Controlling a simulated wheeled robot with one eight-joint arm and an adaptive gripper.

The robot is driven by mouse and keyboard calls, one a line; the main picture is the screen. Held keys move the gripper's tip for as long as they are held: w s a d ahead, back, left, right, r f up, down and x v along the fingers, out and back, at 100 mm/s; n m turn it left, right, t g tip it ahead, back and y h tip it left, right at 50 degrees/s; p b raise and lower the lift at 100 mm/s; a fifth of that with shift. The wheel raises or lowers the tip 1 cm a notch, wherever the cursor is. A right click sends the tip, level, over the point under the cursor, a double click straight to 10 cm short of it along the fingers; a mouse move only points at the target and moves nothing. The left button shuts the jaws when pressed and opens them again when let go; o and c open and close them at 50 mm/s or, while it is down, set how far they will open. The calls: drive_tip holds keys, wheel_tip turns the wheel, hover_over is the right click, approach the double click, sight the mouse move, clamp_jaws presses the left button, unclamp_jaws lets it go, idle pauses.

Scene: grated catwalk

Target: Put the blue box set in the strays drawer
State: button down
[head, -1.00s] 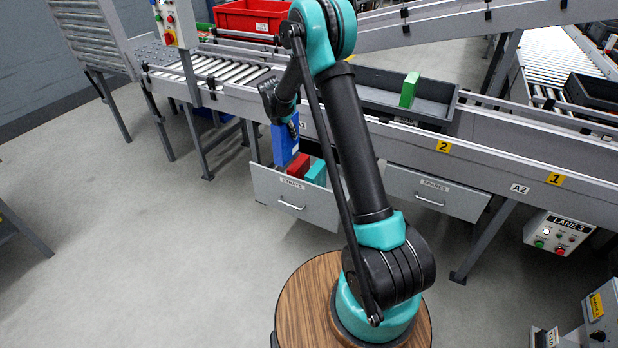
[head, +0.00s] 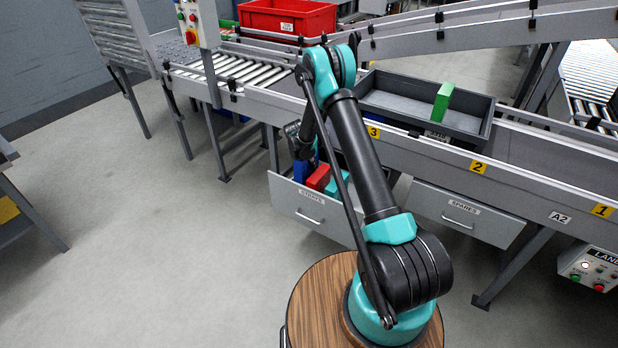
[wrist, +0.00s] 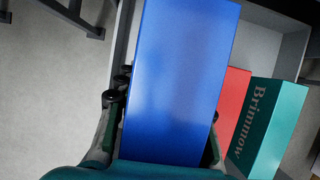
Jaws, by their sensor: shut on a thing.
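The blue box set (head: 300,171) is upright at the left end of the open strays drawer (head: 330,222), its lower part hidden behind the drawer front. My gripper (head: 303,150) is above the drawer, partly hidden by my arm. In the wrist view my gripper (wrist: 160,140) is shut on the blue box set (wrist: 180,75), with a finger on each side. I cannot tell whether the box touches the drawer floor. A red box (head: 318,178) and a teal box (head: 338,184) stand in the same drawer, to the right of the blue one.
The spares drawer (head: 430,208) is to the right under the conveyor. A grey tray (head: 390,105) with a green box (head: 442,102) sits on the conveyor above. A red crate (head: 270,20) is behind. The floor left of the drawer is clear.

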sight(308, 176)
drive_tip(key=shift+f, duration=3.55)
drive_tip(key=c, duration=1.2)
unclamp_jaws()
drive_tip(key=shift+f, duration=0.1)
